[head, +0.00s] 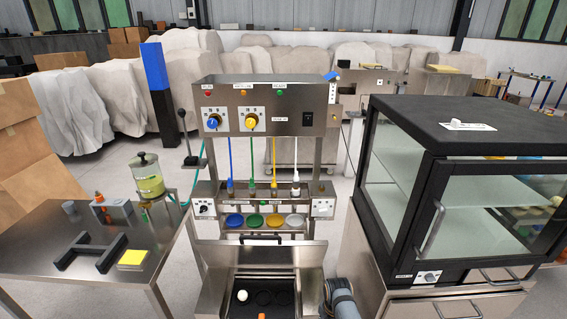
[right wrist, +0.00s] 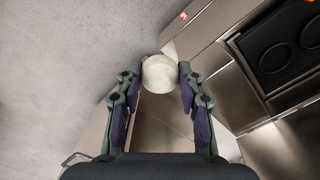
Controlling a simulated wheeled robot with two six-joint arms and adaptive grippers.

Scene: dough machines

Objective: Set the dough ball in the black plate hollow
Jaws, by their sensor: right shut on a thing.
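My right gripper (right wrist: 160,78) is shut on a pale cream dough ball (right wrist: 160,73), with one finger on each side of it. The ball is held beside the steel machine, with grey floor behind it in the right wrist view. The black plate (right wrist: 258,42) with round hollows is at the upper right there, apart from the ball. In the head view the black plate (head: 265,305) lies in the steel bay at the bottom centre. A white ball (head: 242,296) sits at its left. My left gripper and the held ball are not in the head view.
Steel walls (head: 312,285) surround the plate bay. The control panel (head: 265,105) and coloured cups (head: 262,220) stand behind it. A glass cabinet (head: 460,190) is on the right. A side table (head: 60,220) is on the left. An orange item (head: 261,316) shows near the plate.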

